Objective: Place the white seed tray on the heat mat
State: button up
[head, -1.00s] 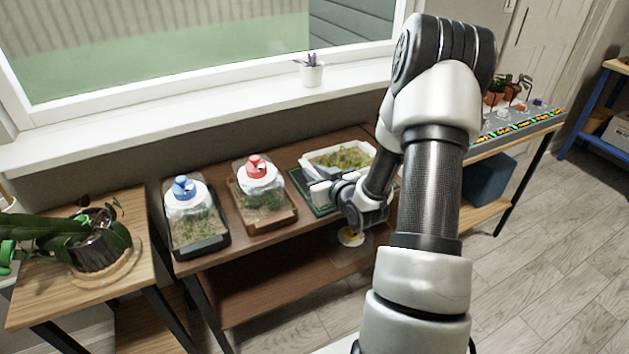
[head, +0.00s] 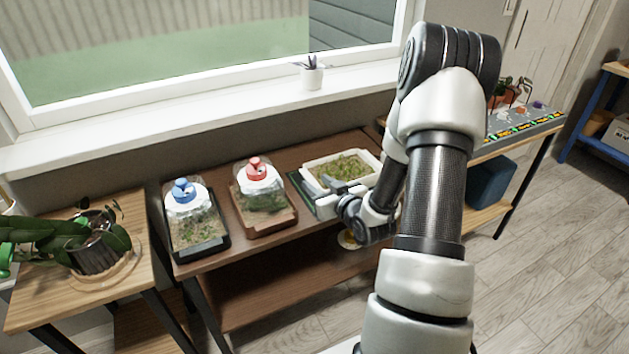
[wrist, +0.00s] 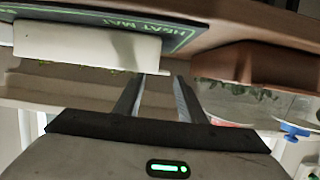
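The white seed tray (head: 372,181), filled with green seedlings, sits on the dark green heat mat (head: 301,187) on the brown bench. Mat shows along the tray's left side. In the wrist view, which looks upside down, the tray's white wall (wrist: 85,45) lies against the mat (wrist: 200,38) with its printed lettering. My gripper (head: 325,187) is at the tray's front left. In the wrist view its two fingers (wrist: 163,80) are apart with a gap between them and no tray wall clearly in it. Whether a finger touches the tray cannot be told.
A red-capped terrarium (head: 263,188) stands on the bench left of the mat. A blue-capped one (head: 193,220) is further left. A potted plant (head: 98,250) sits on the left table. A small white pot (head: 311,77) is on the windowsill behind. Bare bench shows behind the terrariums.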

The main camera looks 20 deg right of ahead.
jog(key=p+v, duration=0.1)
jog(key=v, duration=0.8)
